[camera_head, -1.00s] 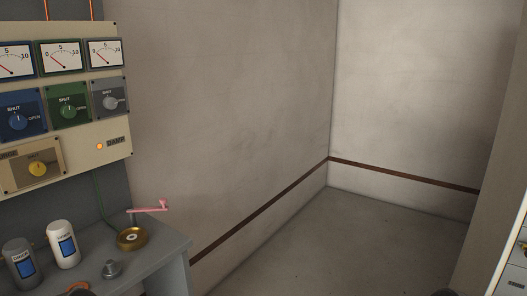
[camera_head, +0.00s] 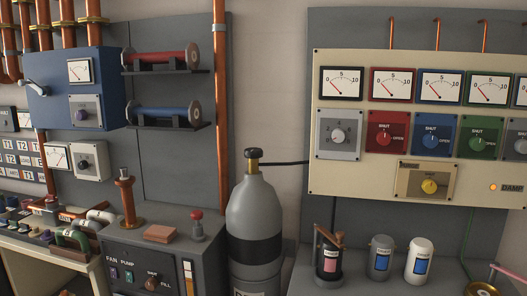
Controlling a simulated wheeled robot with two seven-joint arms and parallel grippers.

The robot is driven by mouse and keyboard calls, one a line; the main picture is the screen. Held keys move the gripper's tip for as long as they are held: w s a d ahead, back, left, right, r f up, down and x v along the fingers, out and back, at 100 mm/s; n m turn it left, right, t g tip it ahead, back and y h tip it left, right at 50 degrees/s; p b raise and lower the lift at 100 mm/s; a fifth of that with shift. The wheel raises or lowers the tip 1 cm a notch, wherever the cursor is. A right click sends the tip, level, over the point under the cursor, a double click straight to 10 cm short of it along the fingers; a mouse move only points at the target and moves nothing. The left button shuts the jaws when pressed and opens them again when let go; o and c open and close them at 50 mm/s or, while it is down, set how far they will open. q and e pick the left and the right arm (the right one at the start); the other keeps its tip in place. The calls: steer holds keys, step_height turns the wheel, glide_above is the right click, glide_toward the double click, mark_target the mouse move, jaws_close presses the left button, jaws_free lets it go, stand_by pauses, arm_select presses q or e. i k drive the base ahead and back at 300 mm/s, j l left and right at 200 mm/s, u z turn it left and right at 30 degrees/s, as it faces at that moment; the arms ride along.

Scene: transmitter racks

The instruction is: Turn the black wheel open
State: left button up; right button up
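A small black wheel (camera_head: 253,153) sits on top of a brass valve (camera_head: 253,166) at the neck of a grey gas cylinder (camera_head: 256,208). The cylinder stands upright in the middle of the view with a black band around it. A dark hose (camera_head: 288,163) runs right from the valve to the wall panel. Nothing touches the wheel. I cannot tell from its look whether the valve is open or shut. Neither of my grippers can be made out in the view.
A cream panel (camera_head: 330,182) with gauges and coloured SHUT/OPEN knobs hangs at the right. Below it, a bench holds canisters, including a white one (camera_head: 420,262). A grey cabinet (camera_head: 214,253) stands left of the cylinder. A copper pipe (camera_head: 221,120) rises behind. Space above the wheel is clear.

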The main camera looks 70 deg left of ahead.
mark_target(251, 153)
steer(key=k+j+u, duration=0.1)
steer(key=u, duration=2.2)
